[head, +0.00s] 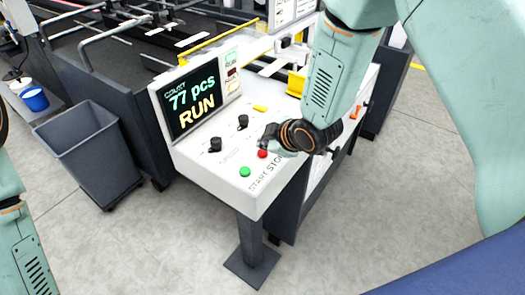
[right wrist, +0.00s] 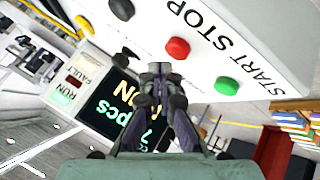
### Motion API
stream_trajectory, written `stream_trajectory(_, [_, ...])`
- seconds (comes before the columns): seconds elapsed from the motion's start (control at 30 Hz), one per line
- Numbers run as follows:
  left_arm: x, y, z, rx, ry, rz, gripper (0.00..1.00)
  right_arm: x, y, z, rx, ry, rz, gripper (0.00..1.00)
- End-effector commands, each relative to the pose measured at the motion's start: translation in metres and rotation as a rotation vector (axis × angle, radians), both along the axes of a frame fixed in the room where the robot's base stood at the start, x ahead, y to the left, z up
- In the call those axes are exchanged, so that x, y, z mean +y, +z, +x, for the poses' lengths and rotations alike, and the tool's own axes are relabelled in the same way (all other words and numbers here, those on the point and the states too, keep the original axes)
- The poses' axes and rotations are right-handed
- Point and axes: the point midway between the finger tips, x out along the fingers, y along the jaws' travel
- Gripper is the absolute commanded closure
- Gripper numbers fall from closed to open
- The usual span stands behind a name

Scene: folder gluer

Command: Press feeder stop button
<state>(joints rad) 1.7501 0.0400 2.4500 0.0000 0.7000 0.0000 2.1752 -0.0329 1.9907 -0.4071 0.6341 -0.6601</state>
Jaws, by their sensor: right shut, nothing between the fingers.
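The red stop button (head: 262,154) sits on the white control panel (head: 213,172), beside the printed word STOP. The green start button (head: 244,171) is nearer the front edge, by the word START. My right gripper (head: 267,142) is shut and empty, just behind the red button in the head view. In the right wrist view the shut fingers (right wrist: 160,72) point toward the panel, with the red button (right wrist: 177,48) just past their tips and the green button (right wrist: 226,85) to the right. I cannot tell whether they touch. My left gripper is out of view.
The screen (head: 191,98) reads "77 pcs" and "RUN". Two black knobs (head: 215,144) and a yellow part (head: 260,108) are on the panel. Floor in front is clear.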

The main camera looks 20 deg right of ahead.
Motion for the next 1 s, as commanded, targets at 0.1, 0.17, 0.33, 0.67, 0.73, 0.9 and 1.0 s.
stream_trajectory(0.1, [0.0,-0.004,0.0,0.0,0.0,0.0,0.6,0.0,-0.005,0.0,0.0,0.0,0.0,1.0])
stream_trajectory(0.17, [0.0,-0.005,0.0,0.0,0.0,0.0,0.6,0.0,-0.007,0.0,0.0,0.0,0.0,1.0])
stream_trajectory(0.33, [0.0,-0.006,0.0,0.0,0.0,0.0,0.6,0.0,-0.009,0.0,0.0,0.0,0.0,1.0])
stream_trajectory(0.67, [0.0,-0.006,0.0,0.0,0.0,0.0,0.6,0.0,-0.009,0.0,0.0,0.0,0.0,1.0])
stream_trajectory(0.73, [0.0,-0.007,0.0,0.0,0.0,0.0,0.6,0.0,-0.01,0.0,0.0,0.0,0.0,1.0])
stream_trajectory(0.9, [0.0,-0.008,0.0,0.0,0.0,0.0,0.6,0.0,-0.012,0.0,0.0,0.0,0.0,1.0])
stream_trajectory(1.0, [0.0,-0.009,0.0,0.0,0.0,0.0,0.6,0.0,-0.013,0.0,0.0,0.0,0.0,1.0])
